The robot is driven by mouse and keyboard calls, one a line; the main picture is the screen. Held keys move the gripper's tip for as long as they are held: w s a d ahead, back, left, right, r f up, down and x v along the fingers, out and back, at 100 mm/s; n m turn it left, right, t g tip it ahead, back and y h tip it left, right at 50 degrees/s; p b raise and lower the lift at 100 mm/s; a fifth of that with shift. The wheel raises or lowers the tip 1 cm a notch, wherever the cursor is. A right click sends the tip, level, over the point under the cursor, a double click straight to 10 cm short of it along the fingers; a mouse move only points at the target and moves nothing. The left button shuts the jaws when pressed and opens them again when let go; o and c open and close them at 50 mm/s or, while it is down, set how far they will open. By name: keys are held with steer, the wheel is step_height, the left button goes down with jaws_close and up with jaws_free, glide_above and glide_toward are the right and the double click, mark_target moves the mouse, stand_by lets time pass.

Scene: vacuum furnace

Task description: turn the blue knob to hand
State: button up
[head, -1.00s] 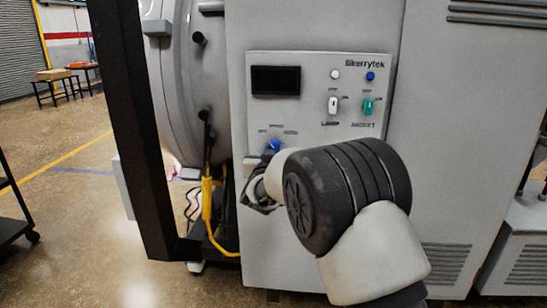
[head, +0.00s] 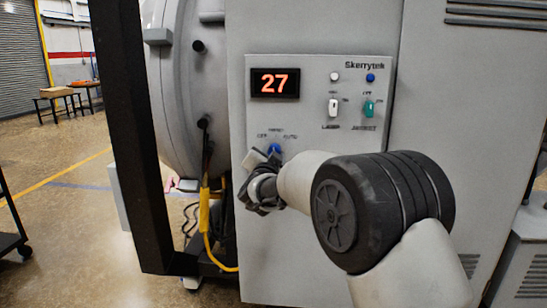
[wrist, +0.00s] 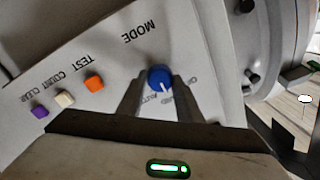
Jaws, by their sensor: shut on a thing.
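The blue knob (head: 274,148) is on the grey control panel, below the display, with the labels OFF, HAND and AUTO around its top. In the wrist view the blue knob (wrist: 159,74) shows between my two fingers, and its white pointer line slants down towards the partly hidden HAND label. My gripper (head: 262,160) is shut on the knob, with one finger at each side in the wrist view (wrist: 160,84). My gripper hides the lower part of the knob in the head view.
The display (head: 275,83) reads 27. A white switch (head: 334,108) and a green switch (head: 369,108) sit right of it. Orange (wrist: 94,82), cream (wrist: 64,98) and purple (wrist: 40,112) buttons show beside the knob. A black post (head: 130,140) stands left of the panel.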

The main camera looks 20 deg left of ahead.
stand_by(0.3)
steer(key=o, duration=1)
steer(key=shift+o, duration=0.2)
steer(key=p+v, duration=0.1)
steer(key=v, duration=1.6)
steer(key=shift+s, duration=0.25)
steer(key=shift+f, duration=0.1)
